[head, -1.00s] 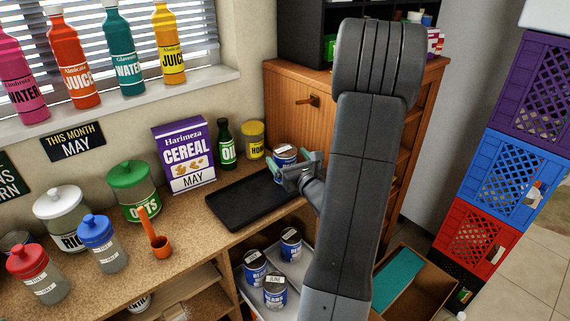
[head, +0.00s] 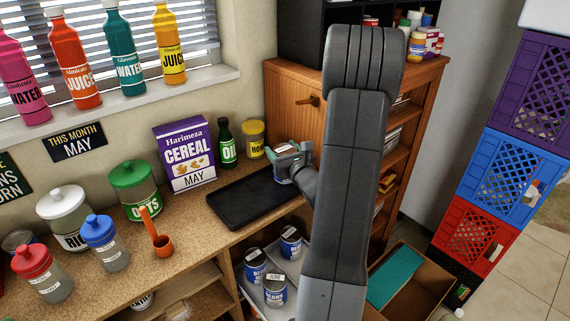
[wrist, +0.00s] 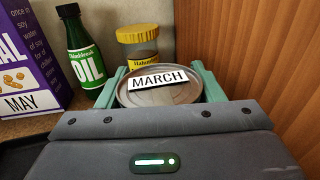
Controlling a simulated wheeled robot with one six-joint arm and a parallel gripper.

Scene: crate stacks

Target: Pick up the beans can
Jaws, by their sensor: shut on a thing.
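My gripper (head: 289,156) is shut on a can with a blue and white label (head: 281,177), at the back right of the counter. In the wrist view the green fingers sit on both sides of the can's grey lid (wrist: 150,97), which bears a tag reading MARCH. The can is upright; its front print is hidden, and I cannot tell whether its base touches the surface. Three similar blue cans (head: 275,291) stand on a white tray on the shelf below, one reading BEANS.
A black tray (head: 240,204) lies empty left of my gripper. A cereal box (head: 185,155), an oil bottle (head: 227,145) and a yellow-lidded jar (head: 254,139) stand behind. A wooden cabinet (head: 293,103) rises close at the right. An open cardboard box (head: 420,268) is on the floor.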

